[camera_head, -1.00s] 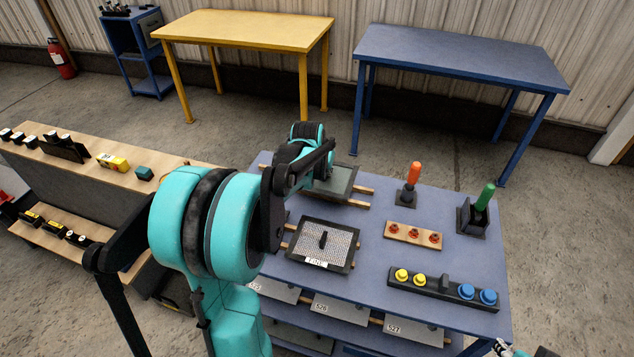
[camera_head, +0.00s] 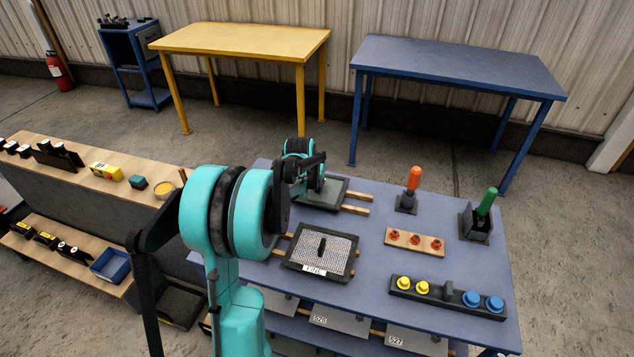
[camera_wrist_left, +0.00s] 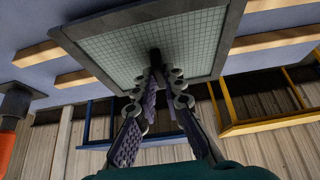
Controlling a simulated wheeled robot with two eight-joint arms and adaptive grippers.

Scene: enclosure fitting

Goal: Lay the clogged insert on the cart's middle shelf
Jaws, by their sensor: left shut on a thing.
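My left gripper (camera_wrist_left: 155,82) is shut on the dark handle of a framed insert (camera_wrist_left: 100,52) with a grey-green grid. In the head view this insert (camera_head: 326,196) is nearly flat at the cart's far left, by two wooden rails; contact with them is unclear. A second framed insert (camera_head: 322,262), speckled white-grey with a label and upright handle, lies on the blue cart top (camera_head: 360,290) nearer me. I cannot tell which is clogged. Parts of the cart's lower levels show under its front edge, partly hidden by my left arm. My right gripper is not in view.
Orange-handled (camera_head: 412,180) and green-handled (camera_head: 485,204) tools stand upright at right. A wooden block with red pieces (camera_head: 415,241) and a black holder with yellow and blue knobs (camera_head: 448,294) occupy the cart top. A loaded wooden bench (camera_head: 85,185) stands left.

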